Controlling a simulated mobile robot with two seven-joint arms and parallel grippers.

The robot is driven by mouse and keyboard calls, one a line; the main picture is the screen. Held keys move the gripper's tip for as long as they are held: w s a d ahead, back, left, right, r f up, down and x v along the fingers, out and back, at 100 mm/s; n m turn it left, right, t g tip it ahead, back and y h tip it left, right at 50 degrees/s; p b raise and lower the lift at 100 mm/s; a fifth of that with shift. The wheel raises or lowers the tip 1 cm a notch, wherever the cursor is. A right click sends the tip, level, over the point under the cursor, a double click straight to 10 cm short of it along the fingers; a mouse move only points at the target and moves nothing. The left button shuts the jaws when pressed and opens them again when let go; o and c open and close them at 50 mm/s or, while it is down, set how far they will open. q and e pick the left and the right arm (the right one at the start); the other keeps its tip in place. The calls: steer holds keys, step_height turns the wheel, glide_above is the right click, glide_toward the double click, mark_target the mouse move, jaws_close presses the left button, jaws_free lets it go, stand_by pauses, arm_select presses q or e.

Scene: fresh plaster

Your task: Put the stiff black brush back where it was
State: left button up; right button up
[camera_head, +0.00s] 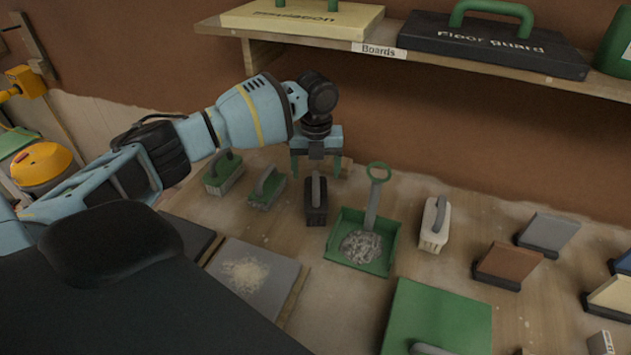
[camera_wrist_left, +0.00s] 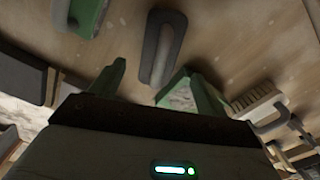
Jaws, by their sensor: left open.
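The stiff black brush (camera_head: 316,205), a dark block with a grey handle, stands on the wooden worktop between a small green brush (camera_head: 267,189) and a green dustpan (camera_head: 345,255) holding grey debris. My left gripper (camera_head: 316,167) is open and empty, with its green fingers pointing down just behind the black brush. In the left wrist view the black brush (camera_wrist_left: 155,70) shows past the gap between the open fingers (camera_wrist_left: 155,88), apart from them. Its underside is hidden. My right gripper is not in view.
A white brush (camera_head: 434,230) stands right of the dustpan, and another green brush (camera_head: 222,174) stands at left. Brown and grey blocks (camera_head: 508,263) are farther right. A shelf (camera_head: 390,58) with boards overhangs the back. Flat boards (camera_head: 288,268) lie in front.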

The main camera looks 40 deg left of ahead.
arm_select(q)
step_height(320, 180, up, 6)
steer(key=shift+r, duration=0.25)
steer(key=shift+s+f, duration=0.1)
stand_by(0.6)
